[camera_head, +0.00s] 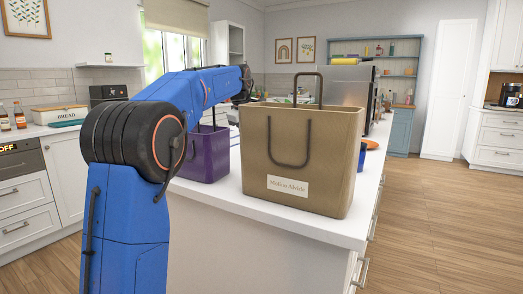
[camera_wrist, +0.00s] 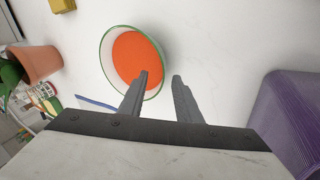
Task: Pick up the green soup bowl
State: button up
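A round bowl (camera_wrist: 107,60) with a white wall, a green rim and orange contents stands on the white counter in the wrist view, at upper centre. My gripper (camera_wrist: 158,79) is open and empty. Its left fingertip overlaps the bowl's lower right rim in the picture; the right fingertip shows over bare counter just right of the bowl. I cannot tell whether a finger touches the bowl. In the head view I cannot make out the bowl, and my gripper is hidden behind the tan bag.
A tan bag (camera_head: 298,165) stands on the counter (camera_head: 290,222), with a purple bag (camera_head: 207,160) to its left; purple also fills the wrist view's right edge (camera_wrist: 292,110). A terracotta plant pot (camera_wrist: 40,63) is left of the bowl.

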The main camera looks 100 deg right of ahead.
jog(key=x, duration=0.4)
jog(key=shift+f, duration=0.35)
grip_shut()
dwell(1.1)
